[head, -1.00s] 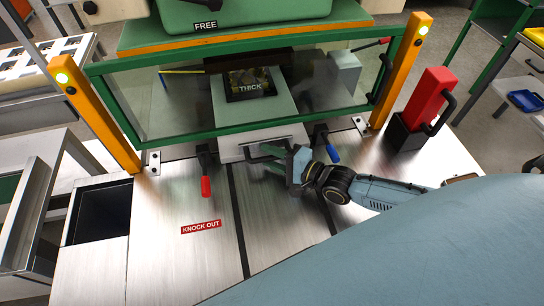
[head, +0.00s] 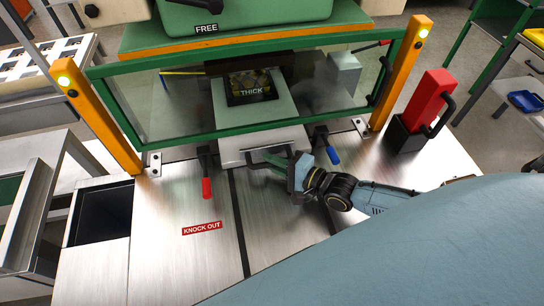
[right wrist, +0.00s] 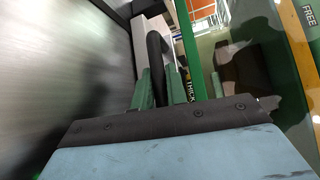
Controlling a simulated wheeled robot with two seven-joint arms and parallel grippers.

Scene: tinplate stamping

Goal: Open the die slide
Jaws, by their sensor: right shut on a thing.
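The die slide (head: 232,142) is a pale grey drawer with a black handle on its front. It sticks out a little under the green-framed clear guard (head: 185,104). A dark plate marked THICK (head: 250,88) lies on it behind the guard. My right gripper (head: 272,158) is shut on the handle, its green fingers at the slide's front. In the right wrist view the black handle (right wrist: 155,52) stands between the green fingertips (right wrist: 160,80). My left gripper is not in view.
A red-handled lever (head: 206,187) is left of the slide and a blue-handled lever (head: 332,153) is close right of my gripper. Orange posts (head: 397,75) flank the guard. A red block in a black holder (head: 428,100) stands right.

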